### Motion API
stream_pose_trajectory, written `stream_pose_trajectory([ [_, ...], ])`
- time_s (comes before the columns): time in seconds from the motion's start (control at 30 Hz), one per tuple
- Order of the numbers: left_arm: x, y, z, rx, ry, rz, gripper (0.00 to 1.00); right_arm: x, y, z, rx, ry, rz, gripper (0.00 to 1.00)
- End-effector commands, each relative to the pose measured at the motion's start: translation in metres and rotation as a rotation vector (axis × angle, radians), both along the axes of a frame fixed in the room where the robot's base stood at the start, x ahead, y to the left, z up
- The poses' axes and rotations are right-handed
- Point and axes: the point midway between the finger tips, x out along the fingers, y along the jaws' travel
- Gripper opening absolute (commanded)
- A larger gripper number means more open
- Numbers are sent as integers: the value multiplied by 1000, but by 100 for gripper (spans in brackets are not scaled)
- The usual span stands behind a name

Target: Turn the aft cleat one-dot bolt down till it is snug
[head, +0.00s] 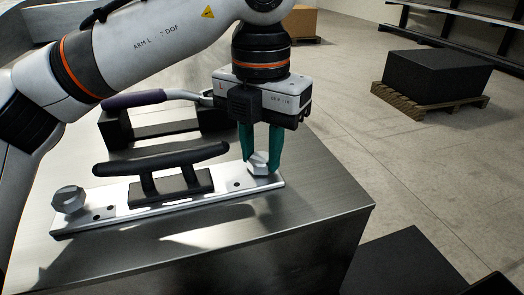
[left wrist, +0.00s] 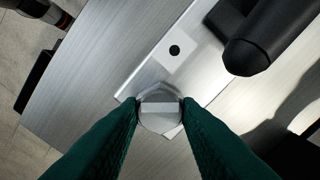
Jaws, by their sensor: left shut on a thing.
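The black cleat (head: 165,172) stands on a bright metal plate (head: 135,220) on the bench. A silver hex bolt (head: 259,168) sits at the plate's right end, beside a single black dot, which also shows in the left wrist view (left wrist: 175,50). My left gripper (head: 260,160) points straight down with its green fingers shut on this bolt's head. The left wrist view shows the bolt head (left wrist: 159,108) between the two fingertips. The bolt's shank and any gap under its head are hidden. My right gripper is not in view.
A second hex bolt (head: 69,200) stands at the plate's left end. Behind the cleat, a purple-handled wrench (head: 135,98) rests on a black stand (head: 150,130). The metal bench top (head: 320,195) is clear to the right, ending at an edge. A black block (head: 435,72) sits on a pallet beyond.

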Motion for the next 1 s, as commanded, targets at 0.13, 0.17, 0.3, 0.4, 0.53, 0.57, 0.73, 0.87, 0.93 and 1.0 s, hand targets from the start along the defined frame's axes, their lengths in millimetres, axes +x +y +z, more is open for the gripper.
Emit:
stream_pose_trajectory([
  [0.13,1,2,0,4,0,-135,11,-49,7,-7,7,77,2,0],
  [0.17,1,2,0,5,-1,-155,11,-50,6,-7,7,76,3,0],
  [0.3,2,2,-1,5,-2,-196,11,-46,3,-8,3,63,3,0],
  [0.4,2,2,-1,5,-2,-196,11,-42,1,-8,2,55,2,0],
  [0.53,2,2,-1,4,-2,-197,11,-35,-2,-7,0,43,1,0],
  [0.57,2,2,-1,4,-2,-206,11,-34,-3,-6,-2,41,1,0],
  [0.73,1,2,1,3,0,-414,11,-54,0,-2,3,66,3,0],
  [0.87,2,1,1,4,1,-639,11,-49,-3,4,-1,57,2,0],
  [0.93,2,1,0,4,2,-759,11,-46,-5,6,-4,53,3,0],
  [1.0,2,2,0,4,0,-877,11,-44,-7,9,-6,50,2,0],
])
